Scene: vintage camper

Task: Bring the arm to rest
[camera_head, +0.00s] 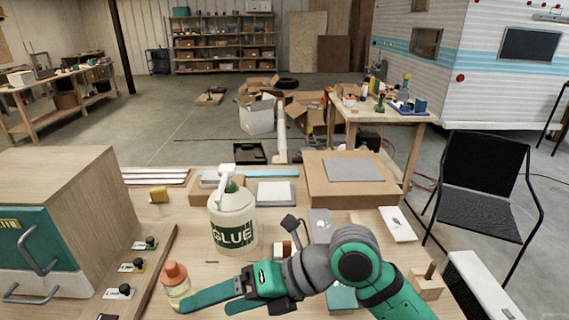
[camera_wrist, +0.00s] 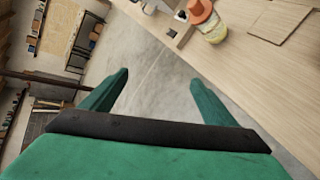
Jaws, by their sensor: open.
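My gripper (camera_head: 203,301) is at the bottom centre of the head view, green and grey, stretched to the left low over the workbench (camera_head: 200,270). Its two fingers are apart with nothing between them. In the wrist view my gripper (camera_wrist: 158,85) also shows open fingers, with bare floor seen between them. A small bottle with an orange cap (camera_head: 175,274) stands just beyond the fingertips; it also shows in the wrist view (camera_wrist: 200,10). A large white glue jug (camera_head: 233,222) stands behind the gripper.
A wooden cabinet (camera_head: 65,195) with a teal front is at the left. A cardboard box (camera_head: 350,190) lies at the back of the bench. A wooden block (camera_head: 426,285) is right of my arm. A black chair (camera_head: 485,180) stands on the right.

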